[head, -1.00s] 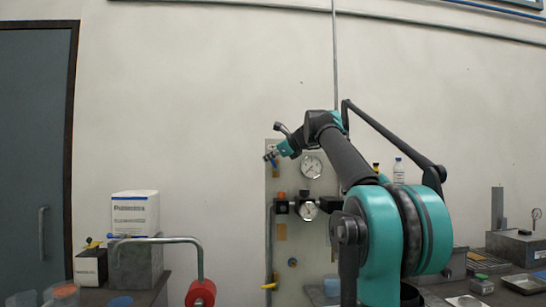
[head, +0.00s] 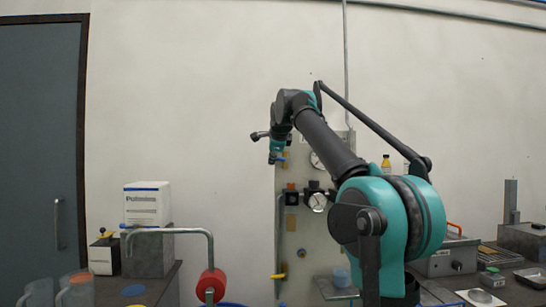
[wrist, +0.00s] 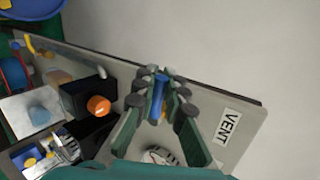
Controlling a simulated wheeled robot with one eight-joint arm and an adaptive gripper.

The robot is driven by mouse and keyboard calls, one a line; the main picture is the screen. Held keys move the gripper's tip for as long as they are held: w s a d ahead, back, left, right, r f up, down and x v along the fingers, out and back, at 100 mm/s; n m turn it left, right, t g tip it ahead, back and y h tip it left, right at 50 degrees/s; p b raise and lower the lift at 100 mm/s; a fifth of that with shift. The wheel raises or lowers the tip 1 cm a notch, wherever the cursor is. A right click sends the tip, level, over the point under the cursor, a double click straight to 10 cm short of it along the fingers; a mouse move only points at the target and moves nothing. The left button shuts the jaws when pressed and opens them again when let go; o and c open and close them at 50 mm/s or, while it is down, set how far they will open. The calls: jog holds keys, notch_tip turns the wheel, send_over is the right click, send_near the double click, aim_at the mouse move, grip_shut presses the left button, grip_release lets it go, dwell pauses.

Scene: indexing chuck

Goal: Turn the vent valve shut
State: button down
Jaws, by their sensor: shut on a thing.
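The vent valve shows in the wrist view as a narrow blue handle (wrist: 158,95), beside a white label reading VENT (wrist: 228,127). My gripper (wrist: 160,92) has its green, dark-padded fingers on both sides of this handle and is shut on it. In the head view my gripper (head: 276,158) is at the upper left of the grey panel (head: 290,250), left of the upper gauge. The valve body and pivot are mostly hidden by my fingers.
An orange knob (wrist: 98,106) on a dark block sits beside the fingers. The upper gauge (head: 317,160) and lower gauge (head: 318,201) are close by. A yellow handle (head: 279,276) is low on the panel. A bent pipe with a red roller (head: 211,284) stands in front.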

jog(key=shift+f+n+h, duration=0.4)
jog(key=shift+h, duration=0.1)
dwell(0.3)
jog(key=c, duration=1.6)
grip_release()
jog(key=shift+o, duration=0.2)
jog(key=v, duration=1.2)
jog(key=shift+w+f, duration=0.1)
